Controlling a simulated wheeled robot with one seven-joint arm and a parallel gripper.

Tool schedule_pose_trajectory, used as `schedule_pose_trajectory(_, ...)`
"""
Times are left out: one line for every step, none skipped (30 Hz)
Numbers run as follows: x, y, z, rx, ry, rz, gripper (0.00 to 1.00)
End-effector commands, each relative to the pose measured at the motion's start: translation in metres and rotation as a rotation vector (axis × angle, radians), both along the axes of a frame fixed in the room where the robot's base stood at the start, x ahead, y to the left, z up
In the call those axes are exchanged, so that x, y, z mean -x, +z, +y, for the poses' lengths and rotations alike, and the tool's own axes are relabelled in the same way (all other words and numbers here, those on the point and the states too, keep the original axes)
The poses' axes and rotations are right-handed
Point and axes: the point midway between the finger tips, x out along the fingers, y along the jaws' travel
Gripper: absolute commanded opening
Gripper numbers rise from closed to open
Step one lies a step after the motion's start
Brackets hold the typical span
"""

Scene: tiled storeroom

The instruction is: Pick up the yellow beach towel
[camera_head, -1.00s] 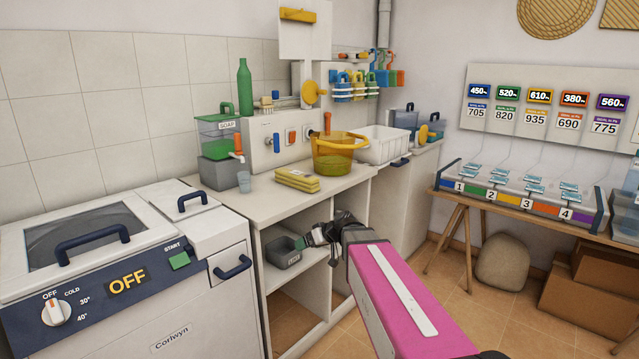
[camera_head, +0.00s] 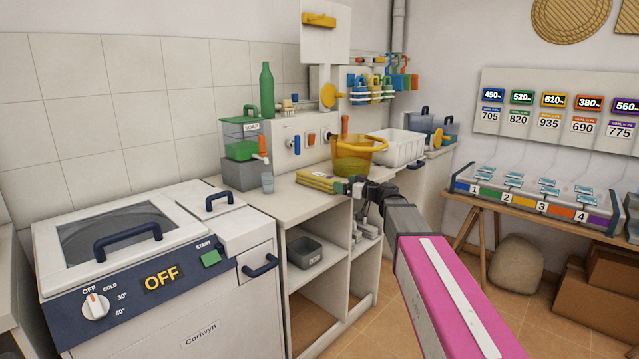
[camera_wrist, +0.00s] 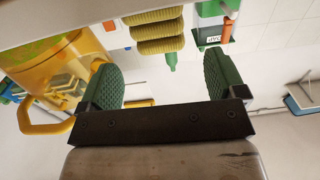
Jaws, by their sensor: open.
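The folded yellow beach towel (camera_head: 318,181) lies on the white counter, in front of the wall panel. In the wrist view its stacked folds (camera_wrist: 158,30) show beyond my fingers, roughly in line with the gap between them. My gripper (camera_head: 358,187) is at the counter's front edge, just right of the towel in the head view. In the wrist view my gripper (camera_wrist: 165,80) is open, its green ridged pads wide apart with nothing between them. The towel's right end is partly hidden by my gripper in the head view.
A yellow bucket (camera_head: 355,158) stands close behind my gripper, with a white basin (camera_head: 400,148) to its right. A grey bin (camera_head: 305,252) sits on the shelf below.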

Motion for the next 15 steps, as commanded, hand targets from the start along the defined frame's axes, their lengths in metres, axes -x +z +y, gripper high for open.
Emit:
schedule_pose_trajectory(-0.005,0.000,0.006,0.000,0.002,0.000,0.89)
schedule_pose_trajectory(-0.006,0.000,0.007,0.000,0.002,0.000,0.89)
schedule_pose_trajectory(-0.007,0.000,0.009,0.000,0.001,0.000,0.89)
schedule_pose_trajectory(-0.008,0.000,0.010,0.000,0.001,0.000,0.89)
schedule_pose_trajectory(-0.008,-0.001,0.011,0.000,0.001,0.001,0.89)
schedule_pose_trajectory(-0.010,-0.001,0.012,0.000,0.001,0.001,0.89)
schedule_pose_trajectory(-0.011,-0.002,0.014,0.000,0.001,0.001,0.89)
schedule_pose_trajectory(-0.013,-0.002,0.016,0.001,0.001,0.001,0.89)
schedule_pose_trajectory(-0.016,-0.003,0.020,0.001,0.001,0.001,0.89)
schedule_pose_trajectory(-0.019,-0.004,0.023,0.001,0.001,0.001,0.89)
schedule_pose_trajectory(-0.022,-0.004,0.027,0.001,0.001,0.001,0.89)
schedule_pose_trajectory(-0.026,-0.006,0.032,0.001,0.002,0.001,0.89)
schedule_pose_trajectory(-0.029,-0.006,0.035,0.001,0.002,0.001,0.89)
schedule_pose_trajectory(-0.031,-0.006,0.038,0.001,0.002,0.001,0.89)
schedule_pose_trajectory(-0.034,-0.006,0.043,0.001,0.002,0.001,0.89)
